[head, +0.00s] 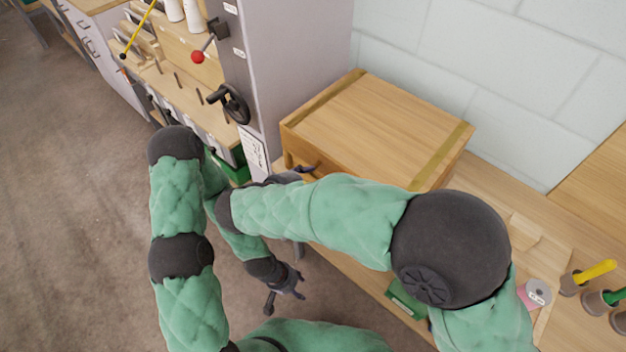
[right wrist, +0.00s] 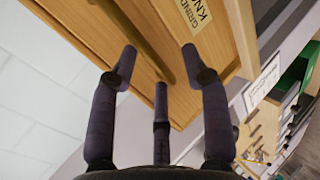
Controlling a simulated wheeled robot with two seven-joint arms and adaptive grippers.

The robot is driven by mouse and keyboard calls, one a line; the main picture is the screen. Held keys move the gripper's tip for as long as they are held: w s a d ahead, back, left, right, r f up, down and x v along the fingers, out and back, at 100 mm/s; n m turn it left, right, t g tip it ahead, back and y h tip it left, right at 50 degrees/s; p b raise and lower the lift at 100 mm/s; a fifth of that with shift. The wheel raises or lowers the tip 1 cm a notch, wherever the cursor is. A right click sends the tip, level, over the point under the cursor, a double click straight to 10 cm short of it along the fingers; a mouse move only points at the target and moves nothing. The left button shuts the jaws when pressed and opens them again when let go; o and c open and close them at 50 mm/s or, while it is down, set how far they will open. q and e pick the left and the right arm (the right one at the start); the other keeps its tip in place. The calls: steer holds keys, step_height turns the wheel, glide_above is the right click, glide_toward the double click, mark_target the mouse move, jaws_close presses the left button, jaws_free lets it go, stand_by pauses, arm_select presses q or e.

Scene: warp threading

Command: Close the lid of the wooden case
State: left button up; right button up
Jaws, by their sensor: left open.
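The wooden case (head: 375,115) stands on the bench against the wall, its broad flat top uppermost. Its lid looks level in the head view; I cannot tell whether it is fully shut. In the head view my right forearm hides much of that gripper and part of the case front. My left gripper (head: 285,288) hangs low, open and empty, away from the case.
A tall grey cabinet (head: 295,60) with a black handwheel (head: 232,104) stands left of the case. A pink-and-white spool (head: 537,293) and cups holding yellow and green handles are at the right. A green item (head: 405,300) lies near the bench front. Floor at left is clear.

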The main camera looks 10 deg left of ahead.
step_height(320, 180, up, 10)
stand_by(0.6)
stand_by(0.4)
